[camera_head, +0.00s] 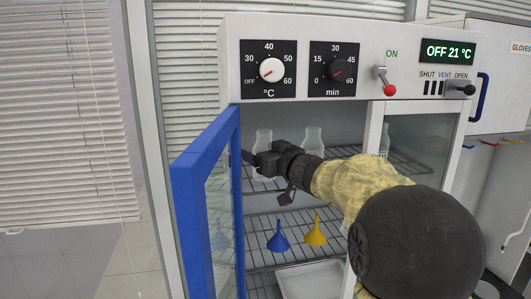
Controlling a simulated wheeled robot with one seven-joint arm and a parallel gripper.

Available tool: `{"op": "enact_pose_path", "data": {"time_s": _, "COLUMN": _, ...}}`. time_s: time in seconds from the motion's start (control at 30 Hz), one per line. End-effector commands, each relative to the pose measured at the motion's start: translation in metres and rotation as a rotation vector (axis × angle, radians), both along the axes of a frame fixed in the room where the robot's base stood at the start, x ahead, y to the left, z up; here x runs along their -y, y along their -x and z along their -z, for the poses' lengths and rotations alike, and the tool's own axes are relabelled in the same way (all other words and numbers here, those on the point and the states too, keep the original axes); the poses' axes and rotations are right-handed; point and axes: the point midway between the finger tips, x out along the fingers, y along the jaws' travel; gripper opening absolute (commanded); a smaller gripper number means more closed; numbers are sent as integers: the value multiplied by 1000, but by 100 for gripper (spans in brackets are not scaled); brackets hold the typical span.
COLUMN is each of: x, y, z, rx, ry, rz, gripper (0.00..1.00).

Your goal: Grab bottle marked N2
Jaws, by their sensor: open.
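Clear glass bottles stand on the upper wire shelf inside the open cabinet. One bottle (263,139) is at the left, its lower part partly behind my gripper. A second bottle (313,138) is right of it, its base partly hidden by my arm. A third bottle (384,140) shows partly at the right, by the glass panel. No N2 marking is readable on any of them. My gripper (256,163) is open at upper-shelf height, pointing left, in front of the left bottle. Whether it touches that bottle cannot be told.
The blue-framed glass door (190,180) stands open close left of my gripper. A blue funnel (278,238) and a yellow funnel (315,234) are on the shelf below, above a white tray (310,280).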

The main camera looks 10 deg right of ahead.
Motion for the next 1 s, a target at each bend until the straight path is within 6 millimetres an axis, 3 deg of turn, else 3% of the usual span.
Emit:
{"op": "enact_pose_path", "data": {"time_s": 0.57, "x": 0, "y": -4, "z": 1, "rx": 0, "ry": 0, "rz": 3, "gripper": 76}}
{"op": "enact_pose_path", "data": {"time_s": 0.83, "x": 1, "y": -4, "z": 1, "rx": 0, "ry": 0, "rz": 4, "gripper": 27}}
{"op": "enact_pose_path", "data": {"time_s": 1.0, "x": 0, "y": -4, "z": 0, "rx": 1, "ry": 1, "rz": 3, "gripper": 24}}
